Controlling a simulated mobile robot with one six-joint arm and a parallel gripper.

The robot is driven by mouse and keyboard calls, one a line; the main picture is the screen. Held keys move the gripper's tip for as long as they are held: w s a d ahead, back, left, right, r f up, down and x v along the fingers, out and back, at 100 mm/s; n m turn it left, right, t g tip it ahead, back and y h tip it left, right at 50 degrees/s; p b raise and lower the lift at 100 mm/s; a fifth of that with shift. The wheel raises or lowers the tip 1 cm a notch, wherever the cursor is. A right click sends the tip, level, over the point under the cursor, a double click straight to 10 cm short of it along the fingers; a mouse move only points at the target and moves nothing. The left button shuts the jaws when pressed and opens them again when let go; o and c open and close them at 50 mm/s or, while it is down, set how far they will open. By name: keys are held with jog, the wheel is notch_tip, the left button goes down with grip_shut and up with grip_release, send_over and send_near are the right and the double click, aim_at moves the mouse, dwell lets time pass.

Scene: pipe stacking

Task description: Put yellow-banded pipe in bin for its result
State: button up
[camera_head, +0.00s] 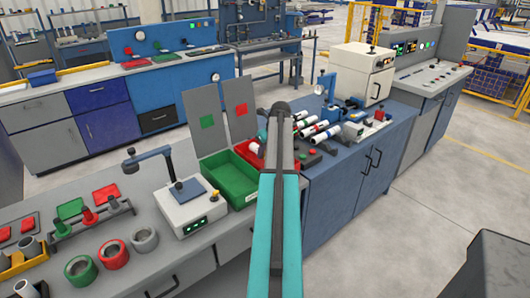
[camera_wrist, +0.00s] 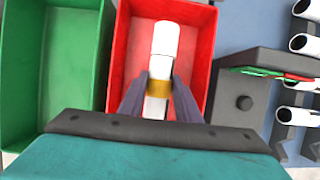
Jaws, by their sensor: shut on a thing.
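In the wrist view, my gripper (camera_wrist: 160,86) is shut on a white pipe with a yellow band (camera_wrist: 165,42). The fingers close on either side of the pipe at the band. The pipe is over the red bin (camera_wrist: 130,45); I cannot tell how far it is above the floor of the bin. The red bin looks otherwise empty. The green bin (camera_wrist: 45,75) is beside it on the left and looks empty. In the head view, the green bin (camera_head: 232,180) is in front, and my arm partly covers the red bin (camera_head: 252,147).
Several white pipes (camera_head: 325,136) lie on a rack right of the bins. A test device (camera_head: 187,203) with a blue arm stands left of the green bin.

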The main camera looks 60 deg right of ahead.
jog(key=o, duration=1.3)
jog(key=shift+c, duration=0.2)
jog(key=shift+r, duration=0.1)
jog(key=b+v, duration=0.2)
jog(key=v, duration=1.1)
jog(key=shift+r, duration=0.3)
jog(key=shift+s+a, duration=0.1)
